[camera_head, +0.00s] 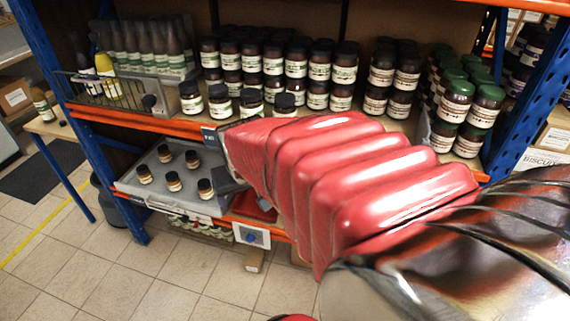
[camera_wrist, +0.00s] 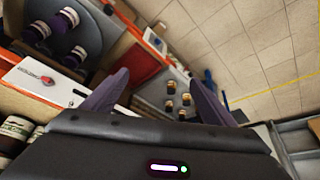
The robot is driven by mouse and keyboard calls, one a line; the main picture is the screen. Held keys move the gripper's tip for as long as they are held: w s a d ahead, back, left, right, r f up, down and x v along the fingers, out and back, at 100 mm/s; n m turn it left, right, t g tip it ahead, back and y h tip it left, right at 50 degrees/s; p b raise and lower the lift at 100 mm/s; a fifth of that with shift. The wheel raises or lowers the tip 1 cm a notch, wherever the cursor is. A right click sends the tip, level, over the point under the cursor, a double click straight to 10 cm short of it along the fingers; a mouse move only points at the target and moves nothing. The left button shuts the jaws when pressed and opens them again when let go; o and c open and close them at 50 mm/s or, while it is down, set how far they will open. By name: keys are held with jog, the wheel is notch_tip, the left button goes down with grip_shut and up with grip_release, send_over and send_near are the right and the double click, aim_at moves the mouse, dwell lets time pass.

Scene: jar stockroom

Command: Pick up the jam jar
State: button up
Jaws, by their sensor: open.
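Many dark jars with pale labels, which could be jam jars, stand on the upper shelf in the head view, such as a front jar (camera_head: 191,98) and a green-lidded jar (camera_head: 455,101). Several small dark jars (camera_head: 173,181) stand upright on a grey tray (camera_head: 215,207) on the lower level. I cannot tell which jar is the jam jar. In the wrist view my gripper (camera_wrist: 158,77) is open, its two dark fingers spread with nothing held. Small jars (camera_wrist: 170,104) show beyond and between the fingers, apart from them. My red arm hides part of the shelf in the head view.
The orange shelf edge (camera_head: 95,116) runs across, with a blue upright (camera_head: 535,85) at right. A wire basket (camera_head: 110,92) and bottles (camera_head: 150,48) stand at upper left. The wrist view shows larger jars (camera_wrist: 75,57) at left. Tiled floor (camera_head: 120,275) is clear in front.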

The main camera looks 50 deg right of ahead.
jog(key=s+d+f+m+h, duration=0.1)
jog(key=s+d+f+m, duration=0.1)
jog(key=d+f, duration=0.6)
jog(key=s+d+f+m+g+h, duration=0.1)
jog(key=s+d+f+m, duration=0.2)
jog(key=d, duration=1.2)
jog(key=s+d+f+m+h, duration=0.1)
jog(key=s+d+f+m, duration=0.1)
jog(key=s+d+f, duration=0.4)
jog(key=d+f, duration=0.5)
jog(key=f, duration=0.2)
jog(key=shift+s+d+f+m, duration=0.15)
jog(key=shift+d+f+m, duration=0.15)
jog(key=shift+d, duration=0.1)
jog(key=shift+x, duration=4.3)
jog(key=shift+s+f, duration=0.1)
jog(key=shift+f, duration=0.1)
jog(key=shift+x, duration=2.5)
jog(key=shift+r, duration=0.1)
